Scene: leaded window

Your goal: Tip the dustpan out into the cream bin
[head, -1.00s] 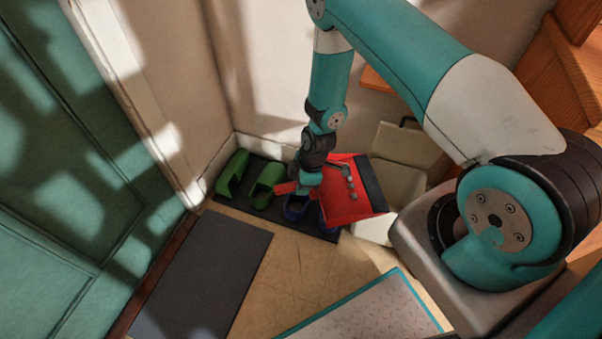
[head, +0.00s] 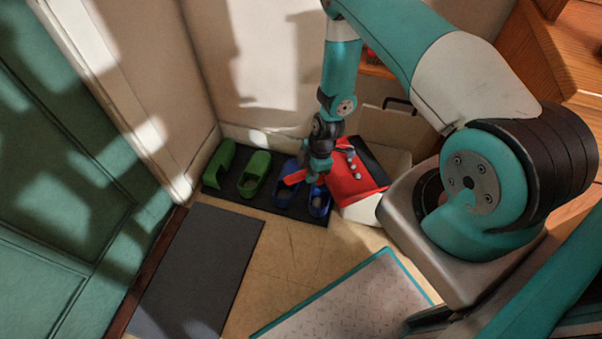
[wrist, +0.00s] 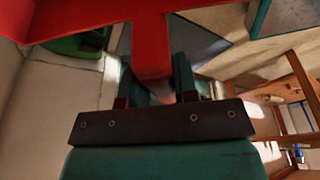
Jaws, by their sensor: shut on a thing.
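The red dustpan (head: 345,188) is held up with several grey lumps (head: 352,166) on it; a dark strip runs along its far right side. My gripper (head: 317,174) is shut on its red handle (head: 292,178), which also shows between the fingers in the wrist view (wrist: 151,45). The cream bin (head: 388,130) stands against the back wall, behind and below the pan. A raised cream panel with a black handle shows at its back. The pan hides much of its opening, so I cannot tell how far the pan overlaps it.
Green shoes (head: 254,174) and blue shoes (head: 320,201) stand on a dark mat left of the bin. A grey mat (head: 195,270) lies by the green door (head: 60,180). A wooden shelf (head: 378,71) is above the bin.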

